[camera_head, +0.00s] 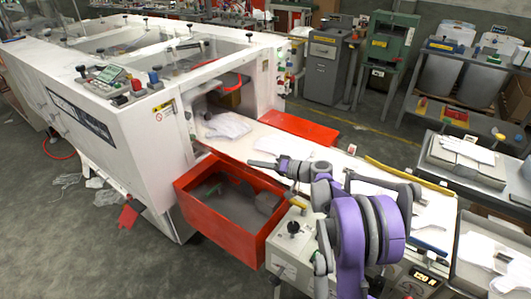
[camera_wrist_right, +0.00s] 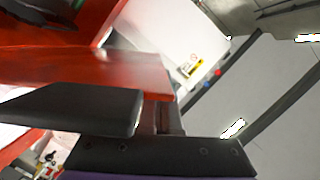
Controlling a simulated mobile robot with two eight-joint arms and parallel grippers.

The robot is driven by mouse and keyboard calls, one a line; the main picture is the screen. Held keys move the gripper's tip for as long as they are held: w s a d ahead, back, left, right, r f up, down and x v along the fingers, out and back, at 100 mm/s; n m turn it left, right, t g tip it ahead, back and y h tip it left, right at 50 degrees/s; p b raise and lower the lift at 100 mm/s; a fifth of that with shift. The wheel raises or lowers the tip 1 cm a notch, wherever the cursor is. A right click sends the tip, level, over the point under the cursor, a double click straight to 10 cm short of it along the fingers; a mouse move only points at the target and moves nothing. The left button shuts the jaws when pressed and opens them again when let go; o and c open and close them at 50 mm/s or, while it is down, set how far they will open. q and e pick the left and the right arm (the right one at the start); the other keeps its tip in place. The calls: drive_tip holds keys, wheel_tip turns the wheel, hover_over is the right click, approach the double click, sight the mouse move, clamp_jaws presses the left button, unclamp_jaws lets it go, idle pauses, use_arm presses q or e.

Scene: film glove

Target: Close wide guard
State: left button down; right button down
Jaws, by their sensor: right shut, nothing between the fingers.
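A wide red box-like guard (camera_head: 192,205) hangs at the front side of the white machine, below the belt. It is tilted open, and its dark inside shows. A flat red panel (camera_head: 300,127) stands out on the far side of the belt. My right gripper (camera_head: 262,164) is shut and empty over the near belt edge, by the upper right corner of the red guard. In the right wrist view, a red panel (camera_wrist_right: 115,72) lies close alongside the dark gripper fingers (camera_wrist_right: 128,112); I cannot tell whether they touch. My left gripper is not in view.
The white machine (camera_head: 120,130) fills the left. A white glove (camera_head: 228,125) lies at its opening on the pale belt (camera_head: 270,142). A control box (camera_head: 292,245) stands near the guard's right side. Grey floor (camera_head: 100,240) is open at the lower left.

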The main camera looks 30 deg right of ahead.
drive_tip(key=s+a+f+n+h+b, duration=0.1)
drive_tip(key=s+a+f+n+b, duration=0.1)
drive_tip(key=a+f, duration=0.3)
drive_tip(key=s+a+f+n+h+b, duration=0.1)
drive_tip(key=s+a+f+n+b, duration=0.1)
drive_tip(key=f, duration=0.6)
drive_tip(key=shift+a+n+b, duration=0.9)
drive_tip(key=shift+a+b, duration=0.5)
drive_tip(key=shift+a, duration=0.05)
drive_tip(key=shift+r, duration=0.1)
